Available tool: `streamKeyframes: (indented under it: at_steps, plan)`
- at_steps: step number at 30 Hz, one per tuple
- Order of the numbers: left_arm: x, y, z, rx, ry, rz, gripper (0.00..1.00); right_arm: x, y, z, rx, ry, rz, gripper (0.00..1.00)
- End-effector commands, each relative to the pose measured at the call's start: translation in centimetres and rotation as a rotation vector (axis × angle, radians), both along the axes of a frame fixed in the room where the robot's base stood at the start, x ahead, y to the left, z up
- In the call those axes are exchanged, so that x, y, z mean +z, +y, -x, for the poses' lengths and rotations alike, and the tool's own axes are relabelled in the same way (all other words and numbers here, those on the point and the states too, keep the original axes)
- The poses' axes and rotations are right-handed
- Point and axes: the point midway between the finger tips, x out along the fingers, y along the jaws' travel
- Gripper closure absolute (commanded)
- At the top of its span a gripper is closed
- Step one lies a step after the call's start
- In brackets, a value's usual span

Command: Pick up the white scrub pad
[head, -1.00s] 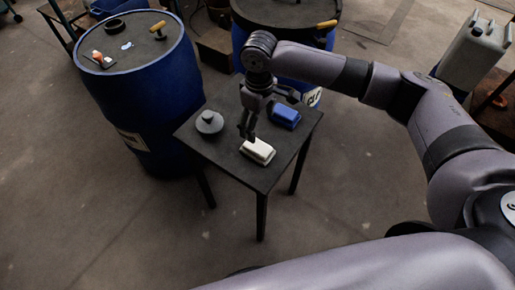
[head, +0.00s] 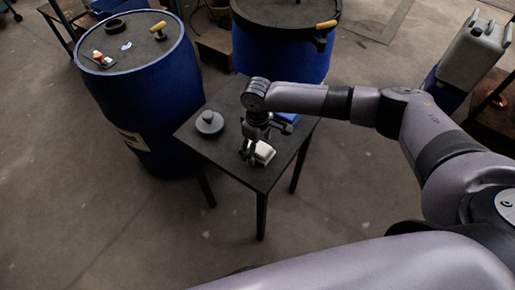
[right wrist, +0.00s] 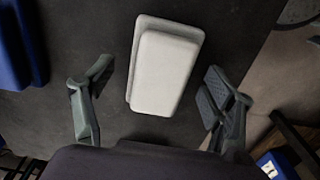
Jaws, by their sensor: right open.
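The white scrub pad (head: 265,153) lies on the small dark table (head: 262,183). In the right wrist view the pad (right wrist: 163,66) is a pale block with a stepped top, upper middle, ahead of the fingertips. My right gripper (head: 250,152) is just above the pad in the head view and covers part of it. In the right wrist view my right gripper (right wrist: 158,85) is open, one finger to each side of the pad, with gaps on both sides and nothing held. My left gripper is not in view.
A blue pad (right wrist: 18,45) lies on the table, left in the right wrist view and mostly hidden by my arm in the head view. A round grey object (head: 209,123) stands at the table's left. Blue drums (head: 150,90) stand behind the table.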

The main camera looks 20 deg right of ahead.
Motion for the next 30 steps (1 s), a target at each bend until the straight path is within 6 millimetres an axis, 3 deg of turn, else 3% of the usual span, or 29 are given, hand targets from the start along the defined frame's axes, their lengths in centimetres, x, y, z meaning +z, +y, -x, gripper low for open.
streamKeyframes:
  at_steps: [3,26,30]
  plan:
    - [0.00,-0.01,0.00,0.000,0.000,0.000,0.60,0.01,0.02,0.03,0.001,0.000,0.000,0.22]
    - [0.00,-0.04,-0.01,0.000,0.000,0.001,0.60,0.05,0.00,0.02,0.001,0.001,0.001,0.73]
    - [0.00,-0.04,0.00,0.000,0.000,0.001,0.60,0.06,0.01,0.01,0.001,0.000,0.000,0.74]
